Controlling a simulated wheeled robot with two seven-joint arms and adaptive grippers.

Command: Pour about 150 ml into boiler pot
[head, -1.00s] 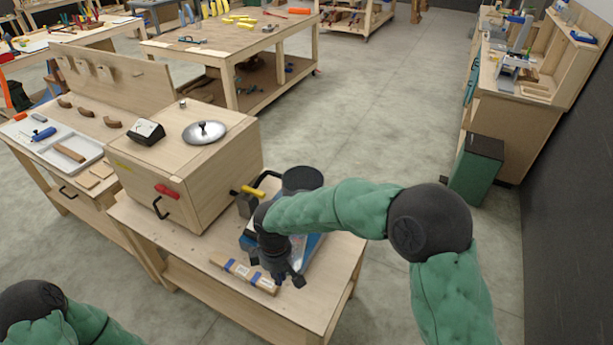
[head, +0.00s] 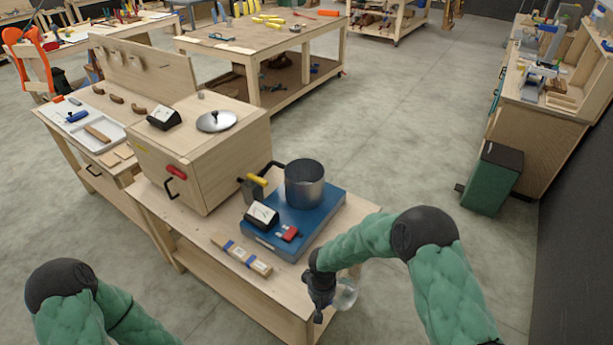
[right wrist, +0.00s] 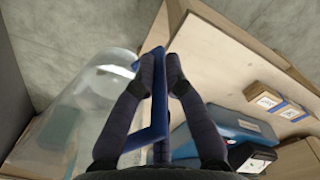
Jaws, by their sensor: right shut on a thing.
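The boiler pot (head: 304,184) is a dark metal open-topped pot with a side handle. It stands upright on a blue base unit (head: 330,212) with a gauge and a red switch. My right gripper (head: 318,305) is at the bench's front right corner, nearer than the pot and apart from it. In the right wrist view its fingers (right wrist: 160,72) are shut on the blue handle (right wrist: 150,136) of a clear jug (right wrist: 85,110). The jug (head: 347,294) is partly hidden by the gripper in the head view. Its liquid level is unclear. My left gripper is out of view.
A wooden box (head: 207,155) with a lid (head: 216,121) on top stands left of the pot. Blue-banded wooden strips (head: 242,256) lie on the bench front. Floor right of the bench is clear up to a green bin (head: 491,180).

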